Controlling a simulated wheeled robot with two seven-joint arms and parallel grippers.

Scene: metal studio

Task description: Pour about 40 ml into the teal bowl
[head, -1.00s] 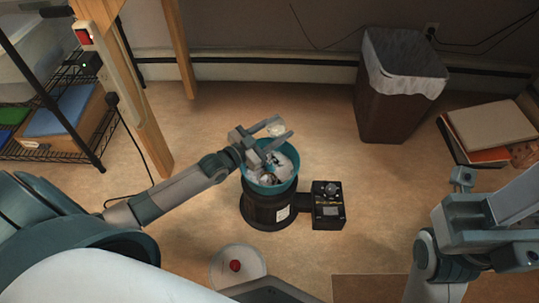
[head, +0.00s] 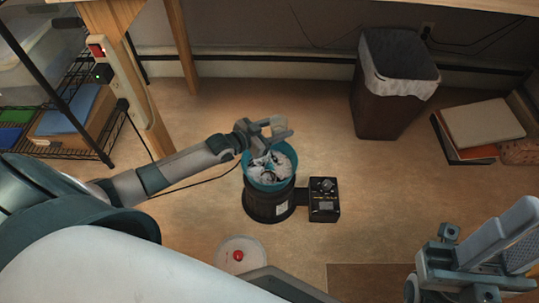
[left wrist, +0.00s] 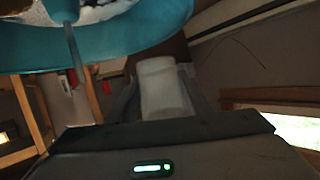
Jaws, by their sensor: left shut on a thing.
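The teal bowl (head: 284,184) sits on top of a black drum-shaped base (head: 262,207), with white and dark stuff inside it. My left gripper (head: 280,131) is over the bowl's back rim and shut on a small whitish, see-through cup (left wrist: 160,88). The cup is small in the head view, so its exact tilt and its contents cannot be told. In the left wrist view the teal bowl (left wrist: 130,38) fills the top left. A thin grey strip crosses it there; I cannot tell what it is. My right gripper (head: 447,234) is at the lower right, away from the bowl; its fingers are unclear.
A black control box (head: 323,199) joins the base on its right. A white disc with a red button (head: 238,255) lies in front. A lined bin (head: 388,105), books (head: 482,122) and a wire shelf (head: 85,90) stand around. Floor between is clear.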

